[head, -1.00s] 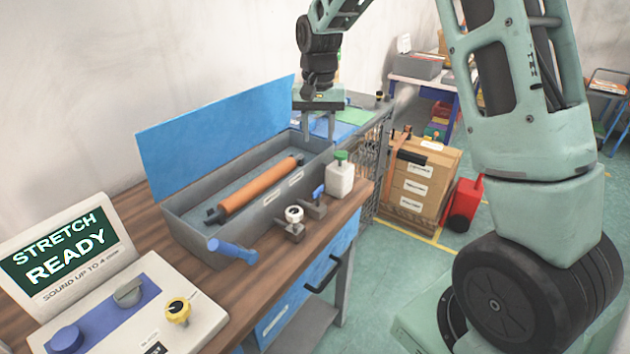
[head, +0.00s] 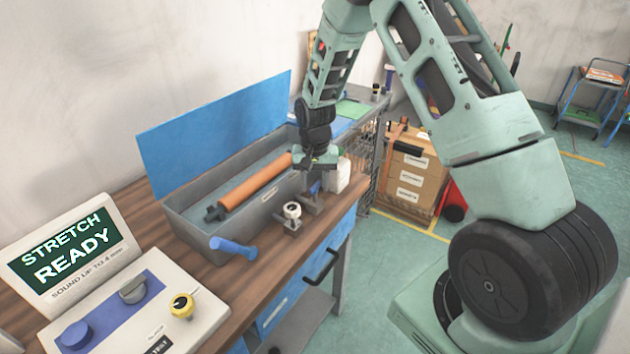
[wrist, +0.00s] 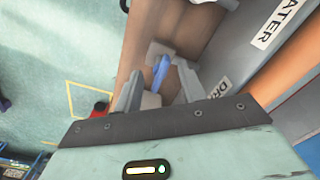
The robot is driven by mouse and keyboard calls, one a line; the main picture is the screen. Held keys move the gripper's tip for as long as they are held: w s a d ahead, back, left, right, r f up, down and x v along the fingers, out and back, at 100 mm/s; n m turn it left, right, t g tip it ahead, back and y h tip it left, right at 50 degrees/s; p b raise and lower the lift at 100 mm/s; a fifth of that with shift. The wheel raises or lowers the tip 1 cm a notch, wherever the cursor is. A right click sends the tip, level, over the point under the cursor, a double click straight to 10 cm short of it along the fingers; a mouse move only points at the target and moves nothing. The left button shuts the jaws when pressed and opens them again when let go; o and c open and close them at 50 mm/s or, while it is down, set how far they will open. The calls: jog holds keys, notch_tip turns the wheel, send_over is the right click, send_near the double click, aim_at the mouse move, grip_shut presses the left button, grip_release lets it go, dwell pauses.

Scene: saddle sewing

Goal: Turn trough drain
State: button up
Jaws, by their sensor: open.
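The grey trough (head: 188,232) stands on the wooden bench, its blue lid raised. In the wrist view its wall carries a label starting "DR" (wrist: 220,88) and another ending "ATER". A small valve with a blue lever (wrist: 162,72) stands on the bench beside the wall, near the "DR" label. It also shows in the head view (head: 314,188), partly hidden by my gripper. My gripper (head: 317,180) is open, pointing down over this valve. In the wrist view the lever appears between my two fingers (wrist: 158,80); I cannot tell whether they touch it.
A valve with a white round knob (head: 292,211) stands close by. A white bottle (head: 341,176) is just behind my gripper. An orange roller (head: 255,187) lies inside. A control panel (head: 150,310) is at front left.

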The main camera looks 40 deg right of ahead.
jog(key=shift+c, duration=0.3)
grip_shut()
jog(key=shift+n, duration=0.3)
jog(key=n+b, duration=0.1)
jog(key=n, duration=0.2)
jog(key=shift+n, duration=2.5)
jog(key=shift+w, duration=0.1)
jog(key=shift+o, duration=0.3)
grip_release()
